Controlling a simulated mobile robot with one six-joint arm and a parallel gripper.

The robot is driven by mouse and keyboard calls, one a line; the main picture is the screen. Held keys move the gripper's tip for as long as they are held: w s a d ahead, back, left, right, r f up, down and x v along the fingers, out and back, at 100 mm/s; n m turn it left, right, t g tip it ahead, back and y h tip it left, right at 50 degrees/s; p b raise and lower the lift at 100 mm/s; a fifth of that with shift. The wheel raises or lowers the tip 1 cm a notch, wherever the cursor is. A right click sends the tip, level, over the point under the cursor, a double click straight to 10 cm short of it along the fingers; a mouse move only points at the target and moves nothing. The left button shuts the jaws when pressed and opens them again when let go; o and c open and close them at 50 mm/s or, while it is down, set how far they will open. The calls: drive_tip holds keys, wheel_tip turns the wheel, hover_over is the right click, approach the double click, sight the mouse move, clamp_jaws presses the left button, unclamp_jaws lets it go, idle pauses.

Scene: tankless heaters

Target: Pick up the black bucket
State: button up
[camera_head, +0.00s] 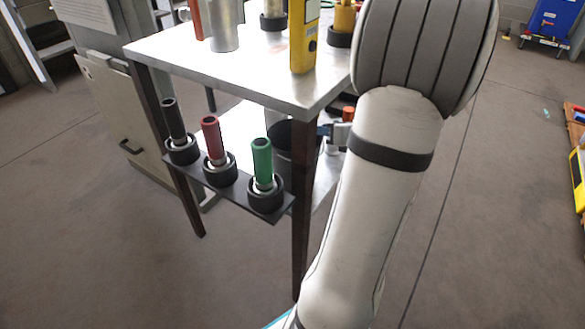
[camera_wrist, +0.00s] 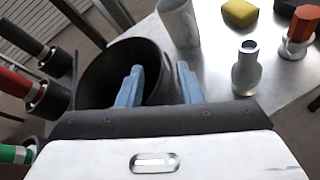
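The black bucket (camera_wrist: 108,62) stands on the lower shelf of a metal table, its mouth facing up toward the wrist camera. In the head view the bucket (camera_head: 279,136) is partly hidden behind a table leg. My gripper (camera_wrist: 159,68) is open, with two blue fingers apart. In the wrist view the left finger overlaps the bucket's mouth and the right finger is just past its right wall. The bucket's wall lies between them, and contact cannot be told. In the head view my gripper (camera_head: 327,130) is mostly hidden by my arm.
A side rack (camera_head: 222,180) holds black, red and green handled tools left of the bucket. The tabletop (camera_head: 235,75) is above it. A light cylinder (camera_wrist: 180,22), a metal bottle-shaped part (camera_wrist: 246,68) and a yellow block (camera_wrist: 240,12) stand on the shelf.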

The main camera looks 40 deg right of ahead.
drive_tip(key=shift+x, duration=0.9)
clamp_jaws()
